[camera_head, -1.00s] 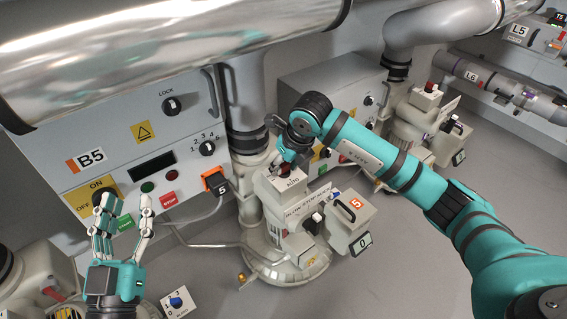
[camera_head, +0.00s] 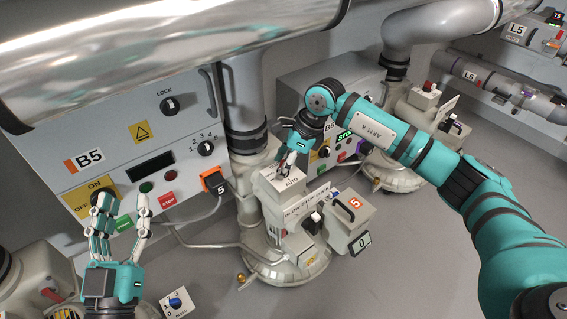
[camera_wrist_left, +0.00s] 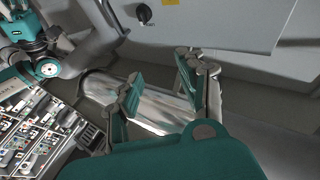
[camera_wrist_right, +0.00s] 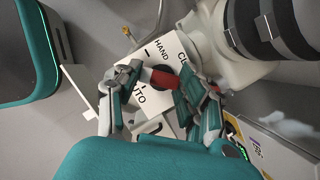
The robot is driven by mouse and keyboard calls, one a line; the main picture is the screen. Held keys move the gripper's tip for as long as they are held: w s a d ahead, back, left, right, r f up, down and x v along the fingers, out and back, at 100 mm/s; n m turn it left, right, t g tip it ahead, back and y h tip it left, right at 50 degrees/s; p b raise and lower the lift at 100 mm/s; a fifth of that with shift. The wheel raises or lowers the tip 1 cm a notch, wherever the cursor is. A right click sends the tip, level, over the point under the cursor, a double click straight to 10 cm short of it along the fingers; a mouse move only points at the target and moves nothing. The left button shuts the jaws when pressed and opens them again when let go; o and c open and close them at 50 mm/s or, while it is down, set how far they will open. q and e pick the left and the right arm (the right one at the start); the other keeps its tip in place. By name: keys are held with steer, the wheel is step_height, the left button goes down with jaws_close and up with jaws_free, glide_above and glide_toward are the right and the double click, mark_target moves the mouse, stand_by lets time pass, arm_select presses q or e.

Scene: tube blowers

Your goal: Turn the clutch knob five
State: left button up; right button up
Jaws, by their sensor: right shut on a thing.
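The clutch knob (camera_wrist_right: 161,78) is red on a dark round base. It sits on a pale plate (camera_wrist_right: 181,47) lettered HAND and AUTO in the right wrist view. My right gripper (camera_wrist_right: 156,82) is shut on the knob, with a finger on each side. In the head view, my right gripper (camera_head: 289,161) points down at the top of the blower's AUTO box (camera_head: 291,184), mostly covering the knob. My left gripper (camera_head: 121,207) is open and empty in front of the B5 panel (camera_head: 112,135). It also shows open in the left wrist view (camera_wrist_left: 157,80).
A thick pipe (camera_head: 150,50) crosses above the panel. A vertical pipe (camera_head: 244,95) stands behind the AUTO box. A cable (camera_head: 200,236) runs from the panel's orange plug (camera_head: 214,181). Another blower (camera_head: 405,130) stands to the right. The floor (camera_head: 430,270) in front is open.

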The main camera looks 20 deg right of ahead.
steer(key=shift+w+d+n+g, duration=0.1)
steer(key=shift+n+g, duration=0.3)
steer(key=shift+n, duration=0.5)
steer(key=n+g, duration=0.1)
steer(key=n, duration=0.1)
steer(key=shift+n+b, duration=0.4)
steer(key=shift+d+n+g+b, duration=0.1)
steer(key=shift+n+g+b, duration=0.3)
steer(key=shift+n, duration=0.7)
arm_select(q)
steer(key=s+r+t+h, duration=0.2)
steer(key=s+r+t, duration=0.3)
steer(key=r, duration=0.2)
steer(key=shift+a, duration=0.15)
arm_select(e)
steer(key=shift+w+n+g, duration=0.1)
steer(key=shift+n+g, duration=0.4)
steer(key=shift+n, duration=0.6)
steer(key=shift+d, duration=0.1)
steer(key=o, duration=1.2)
steer(key=shift+c, duration=0.2)
steer(key=shift+r, duration=0.1)
steer(key=v, duration=1.1)
steer(key=shift+d+r, duration=0.2)
steer(key=shift+r, duration=0.15)
